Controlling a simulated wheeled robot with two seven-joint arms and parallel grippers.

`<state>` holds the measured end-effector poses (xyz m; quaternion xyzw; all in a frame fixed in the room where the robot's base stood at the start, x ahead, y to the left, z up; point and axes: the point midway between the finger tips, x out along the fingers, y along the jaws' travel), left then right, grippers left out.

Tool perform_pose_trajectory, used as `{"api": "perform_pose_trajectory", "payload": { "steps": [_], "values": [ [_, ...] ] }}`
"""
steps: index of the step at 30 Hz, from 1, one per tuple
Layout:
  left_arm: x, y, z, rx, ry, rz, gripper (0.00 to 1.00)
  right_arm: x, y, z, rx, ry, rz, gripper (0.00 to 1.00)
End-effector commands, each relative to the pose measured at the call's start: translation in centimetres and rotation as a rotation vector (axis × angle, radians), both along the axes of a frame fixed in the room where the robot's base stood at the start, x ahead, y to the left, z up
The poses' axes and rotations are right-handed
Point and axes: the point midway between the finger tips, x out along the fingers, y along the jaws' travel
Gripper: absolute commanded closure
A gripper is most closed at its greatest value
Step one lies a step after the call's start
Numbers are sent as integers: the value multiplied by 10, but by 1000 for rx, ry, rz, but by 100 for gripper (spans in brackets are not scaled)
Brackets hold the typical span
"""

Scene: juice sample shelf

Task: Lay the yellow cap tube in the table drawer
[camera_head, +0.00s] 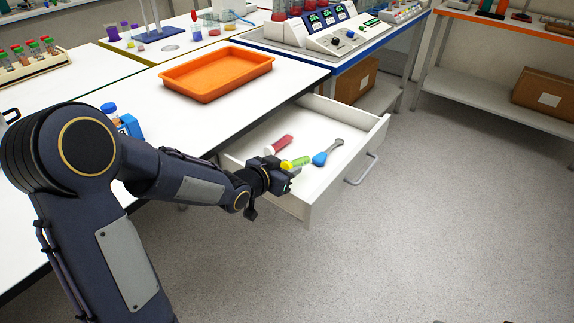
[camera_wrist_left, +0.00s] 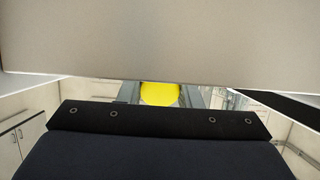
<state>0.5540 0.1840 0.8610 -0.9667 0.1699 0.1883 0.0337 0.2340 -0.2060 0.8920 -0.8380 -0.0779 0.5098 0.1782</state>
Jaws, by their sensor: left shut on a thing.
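The yellow cap tube (camera_head: 298,162) looks yellow-green and is held in my left gripper (camera_head: 287,172), over the near part of the open table drawer (camera_head: 333,187). I cannot tell from the head view whether it touches the drawer floor. In the left wrist view, the round yellow cap end (camera_wrist_left: 160,93) shows between the fingers, with its upper part hidden behind a broad pale surface. The white drawer is pulled out from under the table. My right gripper is not in view.
In the drawer lie a red tube (camera_head: 279,145) and a blue tool with a grey shaft (camera_head: 321,158). An orange tray (camera_head: 217,76) stands on the white table. A blue rack (camera_head: 131,126) is partly hidden by my left arm.

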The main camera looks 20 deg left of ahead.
Motion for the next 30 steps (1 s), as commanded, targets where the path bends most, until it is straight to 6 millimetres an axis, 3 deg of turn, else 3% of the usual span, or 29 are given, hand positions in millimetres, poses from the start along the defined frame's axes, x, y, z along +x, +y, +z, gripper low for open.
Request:
{"api": "perform_pose_trajectory", "payload": {
  "steps": [9, 10, 16, 25, 30],
  "values": [
    [0, 0, -3, 0, -1, 0, 92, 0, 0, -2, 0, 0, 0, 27],
    [0, 0, -3, 0, -1, 0, 68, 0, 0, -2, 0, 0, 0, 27],
    [0, 0, -3, 0, -1, 0, 43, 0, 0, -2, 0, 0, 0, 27],
    [-2, 1, -1, -1, -1, 1, 43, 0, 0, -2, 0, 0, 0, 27],
    [-22, 9, 8, -1, -2, 2, 43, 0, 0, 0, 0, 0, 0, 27]
  ]
}}
